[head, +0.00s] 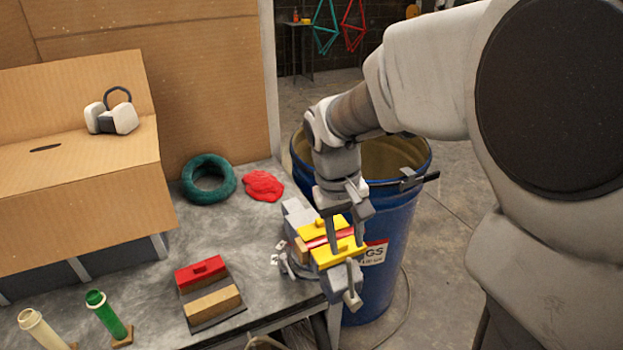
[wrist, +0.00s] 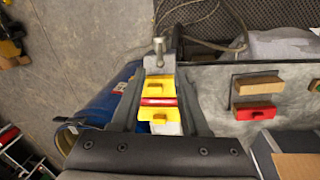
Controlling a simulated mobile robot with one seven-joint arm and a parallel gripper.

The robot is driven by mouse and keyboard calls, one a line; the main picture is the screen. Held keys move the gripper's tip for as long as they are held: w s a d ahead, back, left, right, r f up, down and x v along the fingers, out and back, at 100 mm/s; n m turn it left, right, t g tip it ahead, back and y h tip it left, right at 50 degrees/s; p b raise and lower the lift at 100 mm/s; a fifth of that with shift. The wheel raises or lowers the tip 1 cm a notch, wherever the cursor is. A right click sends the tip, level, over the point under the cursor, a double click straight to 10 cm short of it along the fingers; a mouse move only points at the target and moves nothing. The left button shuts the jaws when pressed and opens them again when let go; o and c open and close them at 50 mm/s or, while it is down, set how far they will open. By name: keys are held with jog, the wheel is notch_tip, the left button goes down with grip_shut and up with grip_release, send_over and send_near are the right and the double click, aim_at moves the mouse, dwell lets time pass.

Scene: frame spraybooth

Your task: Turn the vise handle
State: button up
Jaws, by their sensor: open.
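The vise (head: 325,247) is fixed at the right front corner of the workbench. It has yellow jaw covers with a red strip between them, and they also show in the wrist view (wrist: 157,115). The vise handle (head: 352,298) is a grey bar at the vise's front end, past the bench edge. In the wrist view the handle (wrist: 158,50) shows beyond the yellow jaws. My gripper (head: 345,225) points down over the vise. In the wrist view its two fingers (wrist: 158,80) are spread on either side of the vise, with nothing held. Whether a finger touches the vise is unclear.
A blue barrel (head: 385,235) stands close behind and right of the vise. On the bench (head: 225,240) are a red-and-tan block set (head: 208,290), a green ring (head: 208,180), a red cloth (head: 262,186) and a cardboard box (head: 80,175). Green and cream tubes stand at front left.

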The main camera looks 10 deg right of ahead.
aim_at(351, 280)
jog(key=f, duration=0.4)
jog(key=d+f, duration=0.1)
jog(key=f, duration=0.3)
jog(key=d+f+b, duration=0.1)
jog(key=f, duration=0.3)
jog(key=shift+w+f, duration=0.1)
jog(key=shift+f, duration=0.15)
grip_shut()
dwell(0.8)
